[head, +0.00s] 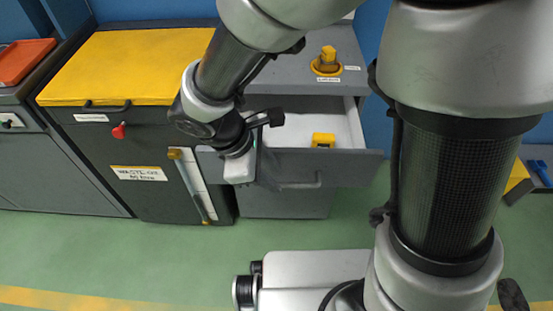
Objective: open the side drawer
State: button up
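The grey side drawer (347,166) stands pulled out from the grey cabinet (285,205), and its pale inside shows. A small yellow item (323,140) lies in it. The drawer's bar handle (305,181) is on the lower part of its front. My gripper (270,172) is in front of the left part of the drawer front, just left of the handle. Its fingers are dark and small here, so I cannot tell whether they are apart or touch the handle. My wrist hides the drawer's left end.
A yellow-topped waste-oil cabinet (130,65) with a red knob (119,131) stands at left. A yellow knob-like item (327,62) sits on the grey cabinet top. An orange tray (24,60) is at far left. Green floor (150,250) in front is clear.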

jog(key=p+v, duration=0.3)
jog(key=v, duration=1.1)
jog(key=shift+r+p, duration=0.2)
jog(key=shift+p, duration=0.15)
jog(key=s+d+r+m+t+y, duration=0.1)
jog(key=d+r+m+t+y, duration=0.1)
jog(key=d+r+m, duration=0.5)
jog(key=s+d+r+m+t+y, duration=0.1)
jog(key=d+r+m+y, duration=0.1)
jog(key=d+m, duration=0.95)
notch_tip(320, 180, up, 19)
jog(key=d+n+p, duration=0.1)
jog(key=p, duration=1.7)
jog(key=shift+d+f+t+y, duration=0.2)
jog(key=shift+d+t+y, duration=0.1)
jog(key=shift+d, duration=0.05)
